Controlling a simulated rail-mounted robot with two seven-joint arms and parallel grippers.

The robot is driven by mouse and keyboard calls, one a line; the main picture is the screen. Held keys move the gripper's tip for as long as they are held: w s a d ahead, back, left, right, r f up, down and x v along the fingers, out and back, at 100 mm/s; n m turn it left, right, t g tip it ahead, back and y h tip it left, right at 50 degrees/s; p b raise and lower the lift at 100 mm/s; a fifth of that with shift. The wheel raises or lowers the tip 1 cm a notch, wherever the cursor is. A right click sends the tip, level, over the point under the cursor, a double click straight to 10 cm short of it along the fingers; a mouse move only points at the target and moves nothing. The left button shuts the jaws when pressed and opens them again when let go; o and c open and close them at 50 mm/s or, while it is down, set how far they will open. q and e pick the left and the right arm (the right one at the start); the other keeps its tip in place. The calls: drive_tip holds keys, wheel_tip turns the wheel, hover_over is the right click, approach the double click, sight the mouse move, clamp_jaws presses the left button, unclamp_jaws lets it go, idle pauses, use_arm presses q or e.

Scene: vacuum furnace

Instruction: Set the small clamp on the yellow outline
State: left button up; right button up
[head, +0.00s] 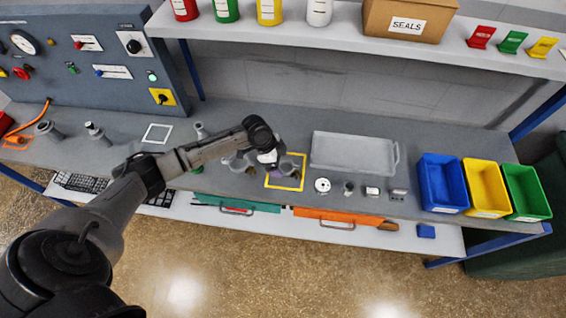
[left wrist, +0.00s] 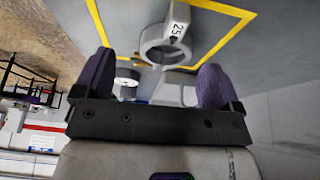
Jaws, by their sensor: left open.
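The yellow outline (head: 301,171) is on the bench, left of the grey tray. In the left wrist view the yellow outline (left wrist: 229,40) surrounds a small grey ring-shaped clamp (left wrist: 178,28) with a "25" label on its tab. My left gripper (head: 272,168) is over the outline's left part. In the left wrist view its two purple fingers are apart, with the clamp showing just beyond and between their tips. Whether the clamp touches the bench cannot be told. In the head view my gripper mostly hides it. My right gripper is not in view.
A grey tray (head: 318,164) lies right of the outline, with a white disc (head: 322,185) and small fittings in front. Grey fittings (head: 237,162) stand just left of my gripper. Blue, yellow and green bins are at the right. A white outline (head: 157,133) is farther left.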

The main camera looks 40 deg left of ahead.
use_arm(q)
drive_tip(key=v, duration=0.9)
drive_tip(key=s+d+f, duration=0.2)
drive_tip(key=d, duration=0.1)
drive_tip(key=s+d+f, duration=0.2)
drive_tip(key=d, duration=0.1)
drive_tip(key=s+d+f, duration=0.2)
drive_tip(key=d, duration=0.1)
drive_tip(key=shift+s+d, duration=0.2)
drive_tip(key=shift+s, duration=0.05)
drive_tip(key=s+d+f+n, duration=0.2)
drive_tip(key=s+d, duration=0.4)
drive_tip(key=s, duration=0.1)
drive_tip(key=s+r+n+t+y, duration=0.1)
drive_tip(key=s+r+n+y, duration=0.2)
drive_tip(key=s+n, duration=0.4)
drive_tip(key=s, duration=0.6)
drive_tip(key=shift+s+r, duration=0.25)
drive_tip(key=shift+r, duration=0.05)
drive_tip(key=shift+d, duration=0.15)
